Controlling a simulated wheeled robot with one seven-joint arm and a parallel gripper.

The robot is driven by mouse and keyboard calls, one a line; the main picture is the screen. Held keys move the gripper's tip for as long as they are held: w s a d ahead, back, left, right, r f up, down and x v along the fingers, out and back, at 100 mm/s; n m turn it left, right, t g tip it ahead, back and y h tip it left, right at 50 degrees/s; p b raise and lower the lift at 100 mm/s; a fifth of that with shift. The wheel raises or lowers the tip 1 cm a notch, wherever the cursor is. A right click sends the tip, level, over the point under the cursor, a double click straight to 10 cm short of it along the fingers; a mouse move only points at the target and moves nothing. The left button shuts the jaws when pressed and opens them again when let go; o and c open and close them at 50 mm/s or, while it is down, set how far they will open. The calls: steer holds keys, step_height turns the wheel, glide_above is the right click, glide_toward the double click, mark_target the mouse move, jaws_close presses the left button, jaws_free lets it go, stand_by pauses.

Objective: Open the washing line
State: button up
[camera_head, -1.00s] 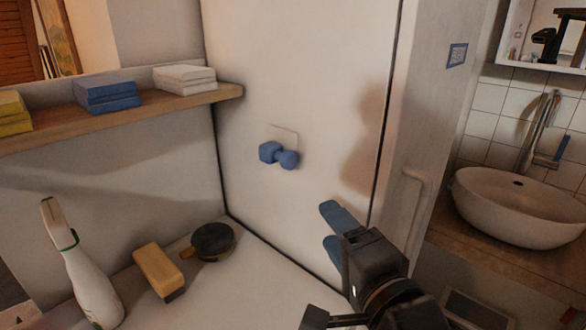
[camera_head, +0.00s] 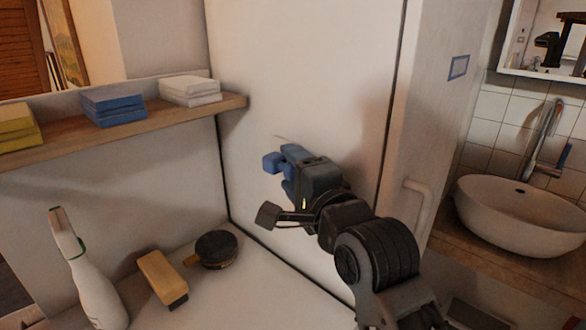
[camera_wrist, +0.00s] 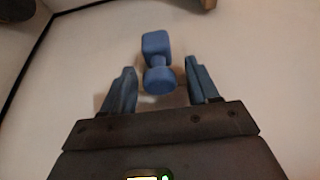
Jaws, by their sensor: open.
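A small blue washing line handle (camera_head: 273,162) with a block-shaped end and a rounded knob is mounted on the white wall. In the head view it is partly hidden behind my gripper (camera_head: 290,170). In the wrist view the blue handle (camera_wrist: 157,60) stands ahead, its rounded knob between the tips of my gripper's blue fingers (camera_wrist: 160,82). The fingers are open, with a gap on each side of the knob. I see no line pulled out from the wall.
A wooden shelf (camera_head: 70,135) with yellow, blue and white stacks is at left. A spray bottle (camera_head: 85,275), a yellow-brown brush (camera_head: 162,278) and a dark round object (camera_head: 216,249) stand on the white surface below. A white sink (camera_head: 520,215) is at right.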

jaws_close()
stand_by(0.7)
